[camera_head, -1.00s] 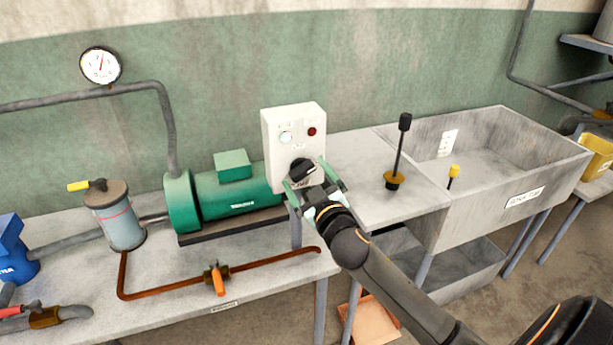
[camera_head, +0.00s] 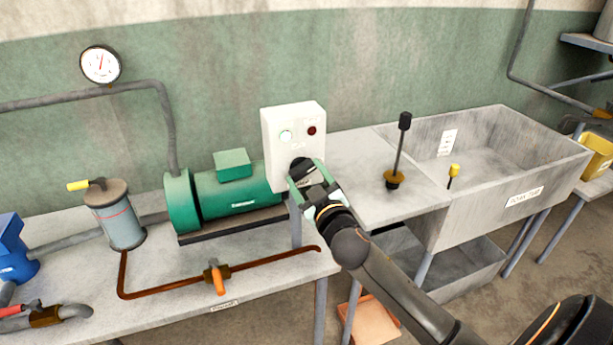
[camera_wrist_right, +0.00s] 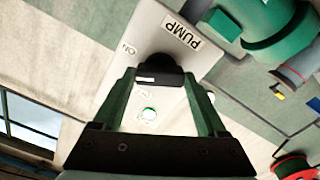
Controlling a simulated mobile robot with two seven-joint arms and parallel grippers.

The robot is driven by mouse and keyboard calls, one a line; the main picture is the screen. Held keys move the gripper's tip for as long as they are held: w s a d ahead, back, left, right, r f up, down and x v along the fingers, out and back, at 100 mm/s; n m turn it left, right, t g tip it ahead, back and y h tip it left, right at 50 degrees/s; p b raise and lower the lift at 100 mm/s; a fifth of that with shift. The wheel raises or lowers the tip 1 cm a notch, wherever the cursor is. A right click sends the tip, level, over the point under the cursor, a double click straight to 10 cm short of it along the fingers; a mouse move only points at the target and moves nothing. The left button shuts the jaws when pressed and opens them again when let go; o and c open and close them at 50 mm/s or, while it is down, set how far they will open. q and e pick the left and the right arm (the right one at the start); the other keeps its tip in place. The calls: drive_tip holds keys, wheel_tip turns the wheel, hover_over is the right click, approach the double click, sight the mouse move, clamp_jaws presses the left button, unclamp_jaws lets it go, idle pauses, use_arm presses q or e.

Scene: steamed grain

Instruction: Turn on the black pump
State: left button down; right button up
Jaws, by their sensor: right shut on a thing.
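The pump's white control box (camera_head: 277,165) stands at the right end of the green motor (camera_head: 235,188). It has a pale green lamp (camera_head: 286,137), a dark red button or lamp (camera_head: 311,131) and a black rotary knob (camera_head: 298,164). In the wrist view the knob (camera_wrist_right: 165,72) sits between my fingers, near "PUMP" and "ON" labels; it has a white mark at its left. My left gripper is not in view.
A black-handled lever (camera_head: 402,145) stands on the table right of the box, before a concrete basin (camera_head: 490,215). A copper pipe with an orange valve (camera_head: 217,279) runs along the front. A gauge (camera_head: 100,65) hangs on the wall.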

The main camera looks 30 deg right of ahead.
drive_tip(key=m, duration=0.2)
drive_tip(key=shift+m, duration=0.3)
drive_tip(key=m+p, duration=0.1)
drive_tip(key=m, duration=0.2)
drive_tip(key=o, duration=1.3)
drive_tip(key=b+v, duration=0.1)
drive_tip(key=v, duration=1.1)
drive_tip(key=shift+s+a, duration=0.15)
drive_tip(key=shift+s, duration=0.1)
